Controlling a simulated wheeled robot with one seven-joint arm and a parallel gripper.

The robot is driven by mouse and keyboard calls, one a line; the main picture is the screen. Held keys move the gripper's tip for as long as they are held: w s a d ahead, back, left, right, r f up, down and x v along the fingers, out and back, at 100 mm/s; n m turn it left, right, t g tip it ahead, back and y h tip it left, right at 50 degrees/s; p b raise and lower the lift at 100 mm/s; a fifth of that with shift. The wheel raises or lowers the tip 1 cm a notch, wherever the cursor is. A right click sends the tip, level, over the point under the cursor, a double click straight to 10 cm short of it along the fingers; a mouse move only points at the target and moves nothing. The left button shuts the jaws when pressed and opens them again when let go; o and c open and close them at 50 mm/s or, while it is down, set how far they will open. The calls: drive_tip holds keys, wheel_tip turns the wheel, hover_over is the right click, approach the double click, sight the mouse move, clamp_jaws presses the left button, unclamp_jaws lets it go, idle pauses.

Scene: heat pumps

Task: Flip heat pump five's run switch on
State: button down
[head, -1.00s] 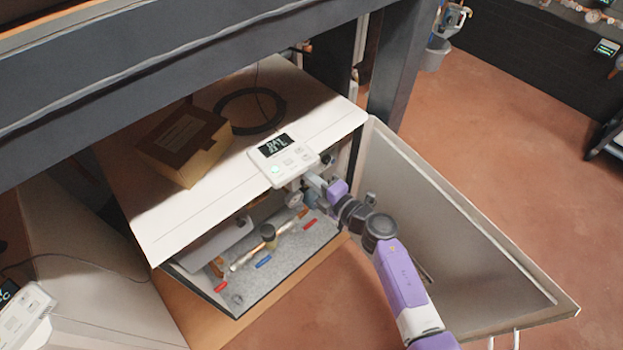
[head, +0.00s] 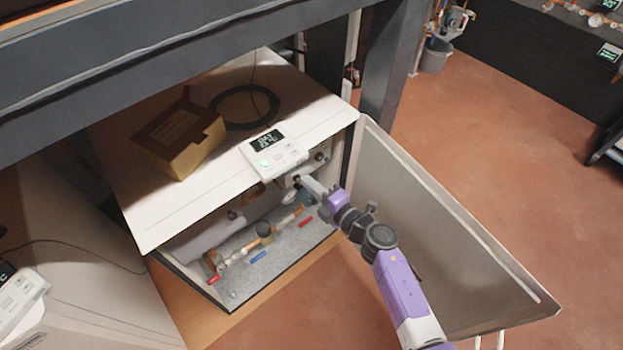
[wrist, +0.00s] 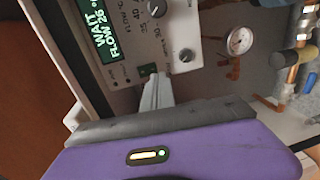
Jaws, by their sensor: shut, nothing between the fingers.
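The open heat pump cabinet (head: 240,290) has a control panel (wrist: 140,30) inside, shown sideways in the wrist view. The panel carries a lit display (wrist: 100,30) reading "WAIT FLOW 26°", a flow dial (wrist: 155,8), a smaller knob (wrist: 187,55) and a small dark green switch (wrist: 147,70). My gripper (wrist: 155,92) is shut and empty, its fingertips just by this switch; I cannot tell whether they touch it. The switch's position is unclear. In the head view my gripper (head: 308,183) is at the cabinet's opening, under the top's front edge. No unit number is legible.
A white controller (head: 273,155), a cardboard box (head: 180,145) and a coiled black cable (head: 232,125) lie on the cabinet top. The open door (head: 450,240) stands right of my arm. A pressure gauge (wrist: 240,41) and copper pipes (wrist: 295,75) sit near the panel.

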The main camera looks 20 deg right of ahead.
drive_tip(key=s+d+f, duration=0.1)
drive_tip(key=s+d, duration=0.2)
drive_tip(key=s, duration=0.6)
drive_tip(key=shift+p, duration=0.3)
drive_tip(key=shift+w+d+f, duration=0.1)
